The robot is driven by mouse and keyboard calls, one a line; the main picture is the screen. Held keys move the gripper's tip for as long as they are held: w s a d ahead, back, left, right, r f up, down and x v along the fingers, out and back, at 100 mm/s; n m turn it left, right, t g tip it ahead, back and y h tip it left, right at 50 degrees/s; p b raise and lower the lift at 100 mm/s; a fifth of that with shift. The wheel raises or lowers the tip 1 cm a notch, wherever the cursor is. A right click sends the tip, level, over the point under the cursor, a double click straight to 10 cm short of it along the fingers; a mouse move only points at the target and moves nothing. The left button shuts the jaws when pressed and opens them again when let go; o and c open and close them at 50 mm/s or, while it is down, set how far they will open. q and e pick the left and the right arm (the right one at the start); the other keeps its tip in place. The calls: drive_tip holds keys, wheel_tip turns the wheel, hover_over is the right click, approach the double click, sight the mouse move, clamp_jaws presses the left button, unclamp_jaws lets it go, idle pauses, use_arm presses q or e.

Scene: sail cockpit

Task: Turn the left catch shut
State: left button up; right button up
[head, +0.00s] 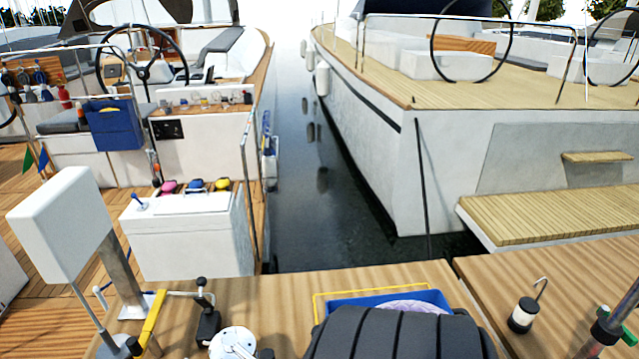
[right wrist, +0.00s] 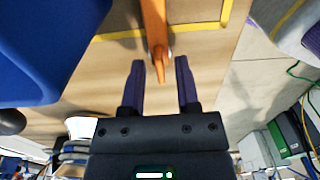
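The white locker (head: 190,238) stands beyond the wooden deck edge, left of centre in the head view. A small lever with a blue knob (head: 141,204) stands up at its left top edge. It may be the left catch, but it is too small to tell its position. My right gripper (right wrist: 159,66) shows in the right wrist view, its two dark purple fingers apart. An orange bar (right wrist: 156,32) comes down between the fingertips from above. The fingers look clear of it on both sides. My left gripper is not in view.
A blue tray (head: 438,296) lies at the front, partly hidden by a dark ribbed shape (head: 400,335). A white box (head: 60,225) on a metal post stands left. A yellow lever (head: 152,315) is near the front edge. Water (head: 318,215) separates the boats.

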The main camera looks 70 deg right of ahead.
wheel_tip(320, 180, up, 10)
drive_tip(key=p, duration=0.5)
